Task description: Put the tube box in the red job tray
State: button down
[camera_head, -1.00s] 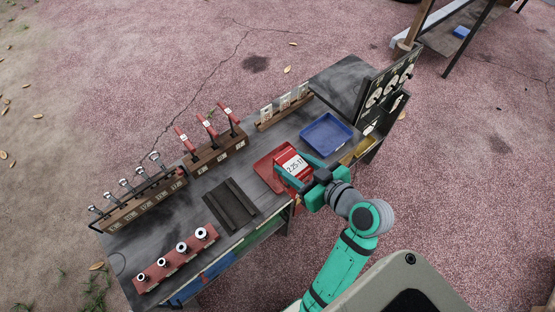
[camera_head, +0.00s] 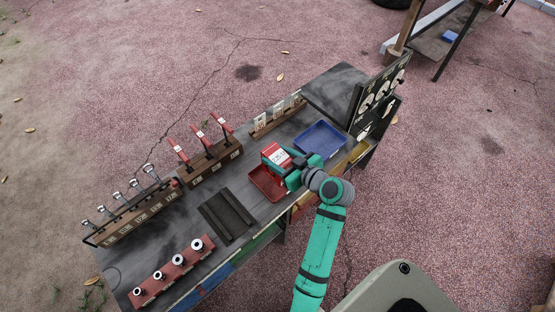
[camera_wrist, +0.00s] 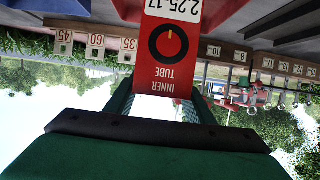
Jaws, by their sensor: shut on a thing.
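The tube box (camera_head: 277,155) is red with a white label. My gripper (camera_head: 290,169) is shut on it. In the head view the box appears over the back part of the red job tray (camera_head: 266,187), whose front part shows empty. I cannot tell whether the box touches the tray. In the wrist view the tube box (camera_wrist: 168,60) sits between the two fingers (camera_wrist: 160,104), its face reading "INNER TUBE" and "2.25-17" upside down. A strip of the red tray (camera_wrist: 225,12) shows behind it.
A blue tray (camera_head: 321,139) stands right of the red tray. A dark grooved block (camera_head: 228,214) lies to its left. Behind are racks with red-handled tools (camera_head: 213,160) and white tags (camera_head: 278,115). A gauge panel (camera_head: 382,95) stands at the right end.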

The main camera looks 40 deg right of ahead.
jog(key=shift+f, duration=1.05)
jog(key=shift+f, duration=0.1)
jog(key=c, duration=0.8)
grip_release()
jog(key=shift+c, duration=0.2)
jog(key=shift+s, duration=0.1)
jog(key=a+v, duration=0.1)
jog(key=v, duration=1.1)
jog(key=shift+d, duration=0.4)
